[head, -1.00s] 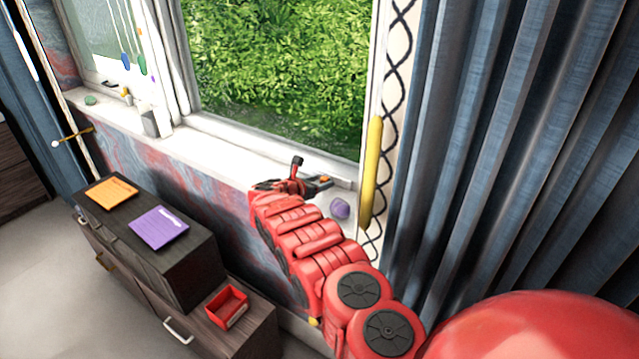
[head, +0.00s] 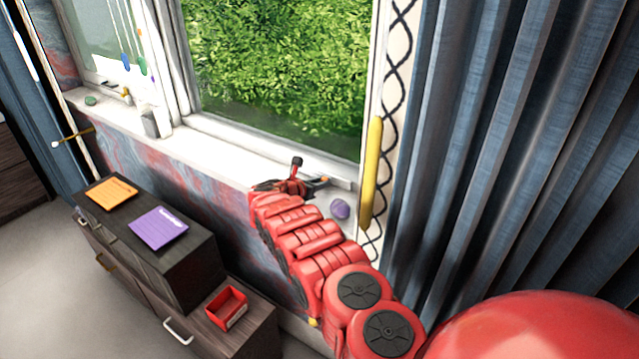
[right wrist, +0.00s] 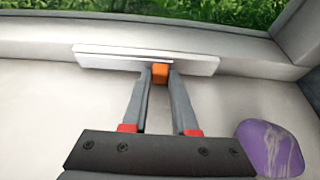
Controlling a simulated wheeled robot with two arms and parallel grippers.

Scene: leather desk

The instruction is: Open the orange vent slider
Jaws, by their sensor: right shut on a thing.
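The orange vent slider (right wrist: 160,72) is a small orange block on a pale, long vent strip (right wrist: 103,55) at the base of the window frame. In the right wrist view my right gripper (right wrist: 160,76) has one finger on each side of the slider and is shut on it. In the head view the slider (head: 324,180) is a small orange spot by the gripper (head: 317,184), partly hidden by the fingers. My left gripper is not in view.
A purple object (head: 339,209) lies on the sill close to the right gripper; it also shows in the right wrist view (right wrist: 268,148). A yellow upright bar (head: 372,175) stands by the curtain (head: 500,130). A dark cabinet (head: 195,255) stands below the sill at left.

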